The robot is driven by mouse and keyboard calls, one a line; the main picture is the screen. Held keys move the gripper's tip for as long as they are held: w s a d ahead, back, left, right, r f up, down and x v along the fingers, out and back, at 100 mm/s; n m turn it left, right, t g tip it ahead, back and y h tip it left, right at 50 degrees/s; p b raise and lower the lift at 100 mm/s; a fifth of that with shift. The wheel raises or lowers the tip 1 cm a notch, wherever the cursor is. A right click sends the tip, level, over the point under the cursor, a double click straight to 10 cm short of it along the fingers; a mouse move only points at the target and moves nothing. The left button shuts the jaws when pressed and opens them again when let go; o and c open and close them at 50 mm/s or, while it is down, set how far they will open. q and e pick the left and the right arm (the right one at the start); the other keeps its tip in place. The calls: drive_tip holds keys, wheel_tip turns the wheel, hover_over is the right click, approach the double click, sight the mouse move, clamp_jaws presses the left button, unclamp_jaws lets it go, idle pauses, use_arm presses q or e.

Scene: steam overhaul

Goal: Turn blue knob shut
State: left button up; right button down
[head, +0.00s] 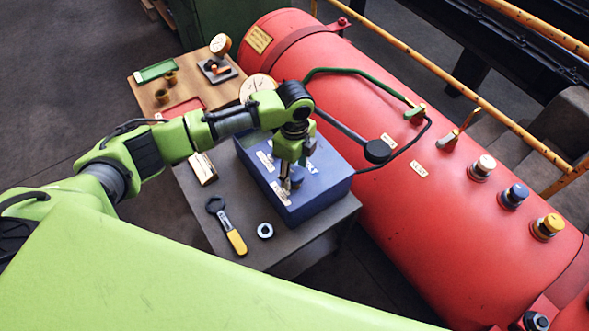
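The blue knob (515,194) sits on top of the red boiler (400,215) at the right of the head view. It stands between a white knob (482,167) and a yellow knob (547,227). My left gripper (289,184) points down over the blue box (312,195) on the table, well to the left of the blue knob. Its fingertips are small and partly lost against the box, so I cannot tell whether they are open or hold anything. My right gripper is not in view.
A yellow railing (440,65) runs behind the boiler.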

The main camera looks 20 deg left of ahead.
sight(295, 173)
use_arm(q)
drive_tip(key=c, duration=1)
drive_tip(key=shift+o, duration=0.3)
drive_tip(key=shift+r+m+p, duration=0.15)
drive_tip(key=shift+m+p, duration=0.55)
drive_tip(key=shift+m, duration=0.1)
drive_tip(key=shift+f+m, duration=0.2)
drive_tip(key=shift+m, duration=0.6)
drive_tip(key=o, duration=1.1)
drive_tip(key=shift+r, duration=0.2)
wheel_tip(295, 173, up, 12)
drive_tip(key=shift+f, duration=0.15)
